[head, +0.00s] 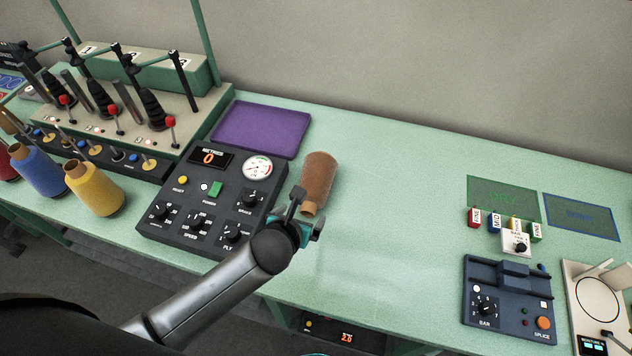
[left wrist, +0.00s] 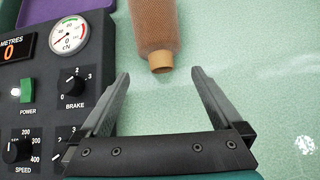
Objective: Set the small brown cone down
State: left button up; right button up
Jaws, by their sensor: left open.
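The small brown cone (head: 319,176) looks to be lying on its side on the pale green table, just right of the dark control panel. Its wide end points away from me and its narrow tan end points toward my left gripper (head: 307,214). In the left wrist view, the cone (left wrist: 155,25) is ahead of my left gripper (left wrist: 160,73). The jaws are spread apart with nothing held between them, and the cone's narrow end lies close to the fingertips. I cannot tell whether a finger touches it. My right gripper is not in view.
The control panel (head: 176,208) with dials and a gauge is close on the left, and a purple mat (head: 260,128) lies behind it. Yellow (head: 95,190) and blue (head: 38,171) cones stand at far left. Table to the right is clear up to a dark blue device (head: 508,300).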

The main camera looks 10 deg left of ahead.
aim_at(306, 209)
pick_arm(q)
jog(key=shift+b+x, duration=0.3)
jog(key=shift+x, duration=1.2)
jog(key=shift+b+x, duration=0.6)
jog(key=shift+x, duration=1.75)
jog(key=shift+c, duration=0.2)
jog(key=c, duration=1.5)
grip_shut()
jog(key=shift+r, duration=0.1)
